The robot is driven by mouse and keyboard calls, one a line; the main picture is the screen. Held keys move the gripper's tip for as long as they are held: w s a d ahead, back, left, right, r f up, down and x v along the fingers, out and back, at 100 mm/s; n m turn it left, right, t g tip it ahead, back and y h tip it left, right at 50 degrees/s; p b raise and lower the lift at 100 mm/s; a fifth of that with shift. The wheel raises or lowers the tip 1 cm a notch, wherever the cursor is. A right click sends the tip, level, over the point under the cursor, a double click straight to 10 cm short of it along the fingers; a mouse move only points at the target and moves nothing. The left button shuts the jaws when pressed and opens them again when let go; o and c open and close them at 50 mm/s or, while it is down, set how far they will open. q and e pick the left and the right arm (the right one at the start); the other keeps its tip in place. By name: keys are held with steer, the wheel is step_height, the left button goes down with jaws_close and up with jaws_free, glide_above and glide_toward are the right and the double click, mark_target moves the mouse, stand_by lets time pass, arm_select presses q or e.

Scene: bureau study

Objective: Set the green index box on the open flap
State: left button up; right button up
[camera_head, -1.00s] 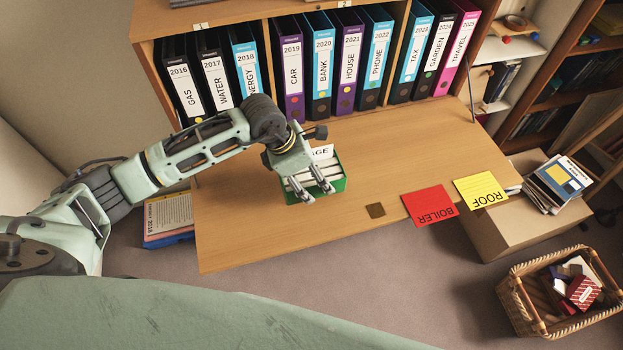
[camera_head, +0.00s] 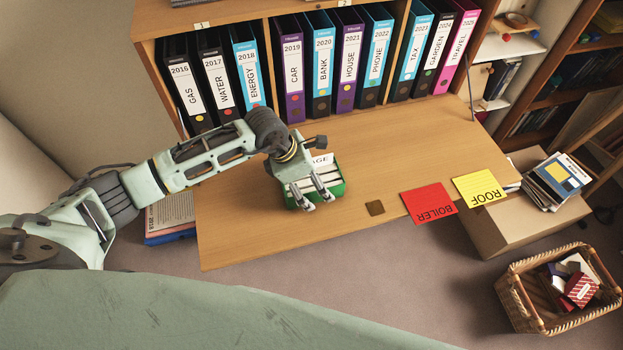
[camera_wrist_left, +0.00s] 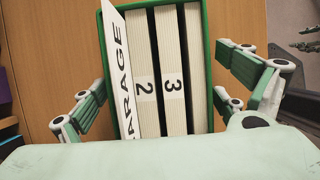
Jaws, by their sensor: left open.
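The green index box (camera_head: 343,187) appears to rest upright on the wooden open flap (camera_head: 240,230), left of the flap's middle near its front edge. It holds white cards. The left wrist view shows the box's green rim (camera_wrist_left: 207,60), a tilted "GARAGE" card (camera_wrist_left: 124,70) and dividers marked 2 and 3. My left gripper (camera_head: 318,202) is over the box and open. In the left wrist view its fingers (camera_wrist_left: 160,95) stand on both sides of the box, with gaps visible. The gripper hides part of the box in the head view.
A row of binders (camera_head: 320,65) stands behind the flap. A red BOILER card (camera_head: 430,203) and a yellow ROOF card (camera_head: 480,189) lie to the right. A dark square (camera_head: 376,208) marks the flap. A wicker basket (camera_head: 515,300) stands on the floor. The flap's middle is clear.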

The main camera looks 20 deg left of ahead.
arm_select(q)
steer(key=b+v, duration=0.2)
steer(key=v, duration=1)
steer(key=shift+s, duration=0.1)
